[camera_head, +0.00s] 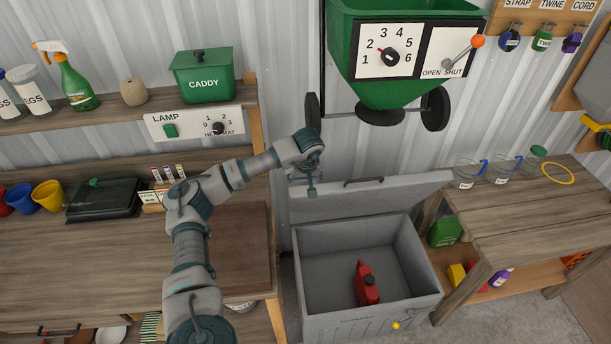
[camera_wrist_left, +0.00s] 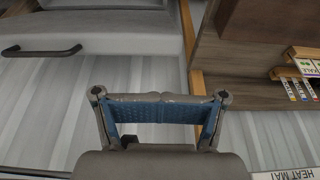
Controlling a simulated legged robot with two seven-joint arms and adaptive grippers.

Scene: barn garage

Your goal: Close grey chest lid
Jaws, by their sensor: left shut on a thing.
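The grey chest (camera_head: 436,300) stands on the floor between the two benches. Its grey lid (camera_head: 400,198) is open, raised at the back of the box, with a dark handle (camera_head: 365,182) near its upper edge. The lid and handle (camera_wrist_left: 40,50) also show at the upper left of the left wrist view. My left gripper (camera_head: 312,190) points down at the lid's upper left corner, left of the handle. My right gripper is out of view.
A wooden workbench (camera_head: 90,255) with shelves stands close on the left. Another bench (camera_head: 520,215) with jars stands on the right. A green hopper (camera_head: 405,85) hangs on the wall above the lid. The space above the chest opening is clear.

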